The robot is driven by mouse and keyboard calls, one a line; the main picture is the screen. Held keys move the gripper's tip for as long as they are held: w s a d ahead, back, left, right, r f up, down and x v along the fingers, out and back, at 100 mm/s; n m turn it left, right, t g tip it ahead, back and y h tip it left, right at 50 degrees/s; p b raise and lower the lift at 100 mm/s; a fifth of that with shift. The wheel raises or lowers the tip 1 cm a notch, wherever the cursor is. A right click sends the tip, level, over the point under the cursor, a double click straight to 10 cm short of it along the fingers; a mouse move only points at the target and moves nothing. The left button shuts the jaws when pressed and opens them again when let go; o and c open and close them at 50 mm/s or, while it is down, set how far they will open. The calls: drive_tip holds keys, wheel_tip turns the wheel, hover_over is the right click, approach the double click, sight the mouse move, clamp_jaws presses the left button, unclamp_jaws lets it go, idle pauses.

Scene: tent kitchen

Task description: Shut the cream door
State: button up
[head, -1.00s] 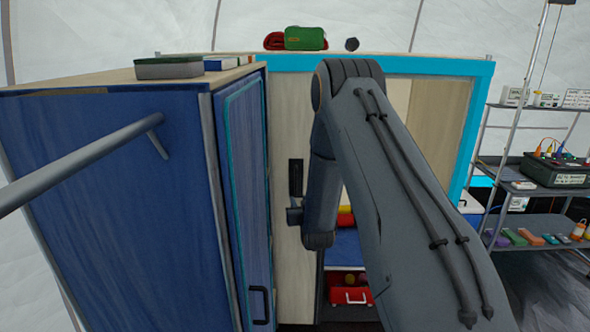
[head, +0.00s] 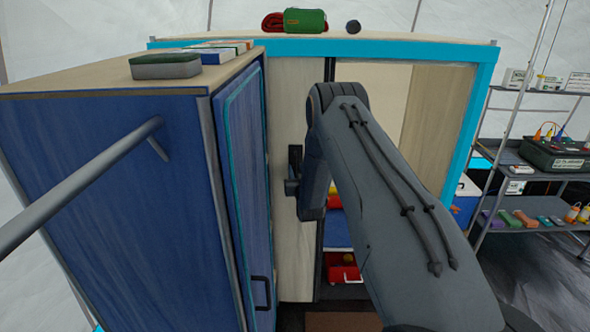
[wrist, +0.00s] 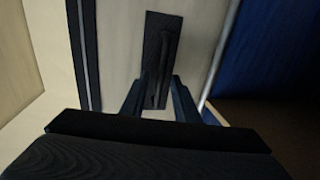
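The cream door (head: 293,95) is a pale panel at the left of the turquoise-framed cabinet (head: 400,46). An opening shows to its right, so it does not cover the whole front. In the wrist view the door (wrist: 115,40) carries a dark handle plate with an upright bar (wrist: 164,60). My gripper (wrist: 158,85) is at the handle, one finger on each side of the bar, with a visible gap between them. I cannot tell whether either finger touches the bar. In the head view, my arm hides part of the door and opening.
A blue cabinet (head: 120,160) stands close on the left, with a grey rail (head: 80,185) before it. A red box (head: 343,272) sits inside the opening. A shelf rack (head: 530,175) stands right. A green roll (head: 305,20) lies on top of the cabinet.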

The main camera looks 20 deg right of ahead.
drive_tip(key=shift+w, duration=0.25)
clamp_jaws()
drive_tip(key=shift+a+f, duration=0.1)
drive_tip(key=shift+a, duration=0.1)
